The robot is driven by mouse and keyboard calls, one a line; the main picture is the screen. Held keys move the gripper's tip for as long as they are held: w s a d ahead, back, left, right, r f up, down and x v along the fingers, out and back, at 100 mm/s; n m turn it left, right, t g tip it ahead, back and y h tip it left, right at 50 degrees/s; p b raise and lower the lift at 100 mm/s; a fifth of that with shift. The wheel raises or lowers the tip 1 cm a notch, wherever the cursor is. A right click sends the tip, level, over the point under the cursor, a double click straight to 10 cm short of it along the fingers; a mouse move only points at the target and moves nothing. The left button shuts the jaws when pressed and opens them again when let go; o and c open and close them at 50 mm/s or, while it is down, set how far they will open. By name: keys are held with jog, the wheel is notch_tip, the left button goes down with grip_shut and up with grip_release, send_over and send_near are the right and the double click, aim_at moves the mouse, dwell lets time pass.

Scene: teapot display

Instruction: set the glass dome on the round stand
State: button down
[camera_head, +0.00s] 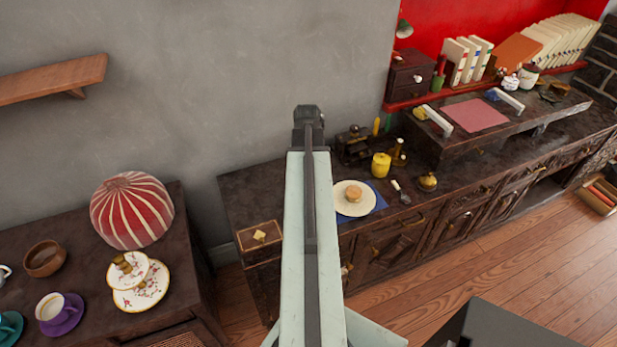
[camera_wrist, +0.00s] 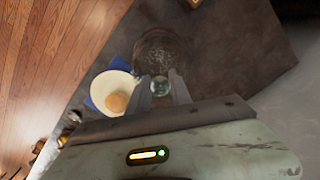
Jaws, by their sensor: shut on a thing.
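The glass dome (camera_wrist: 164,48) is clear and faint in the wrist view, with a round glass knob (camera_wrist: 160,87) on top. My gripper (camera_wrist: 161,82) is shut on this knob, one finger on each side. I cannot tell whether the dome's rim touches the dark counter. The round stand (camera_head: 342,206) is cream and plate-like, with a brown bun on it, on a blue cloth. It also shows in the wrist view (camera_wrist: 101,89), just left of the dome and apart from the gripper. In the head view my arm hides the gripper and dome.
A yellow jar (camera_head: 381,165) and a spoon (camera_head: 403,196) are near the stand on the dark counter (camera_head: 250,195). A wooden box (camera_head: 259,239) is at its left front. A separate table left holds a striped red dome (camera_head: 131,211), cups and a tiered dish.

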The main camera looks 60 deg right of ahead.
jog(key=shift+f+b, duration=0.45)
jog(key=shift+f, duration=0.05)
jog(key=c, duration=1.5)
grip_release()
jog(key=shift+o, duration=0.2)
jog(key=shift+r, duration=0.2)
notch_tip(320, 180, up, 11)
jog(key=p, duration=1.1)
jog(key=shift+w+f, duration=0.1)
jog(key=shift+f, duration=0.05)
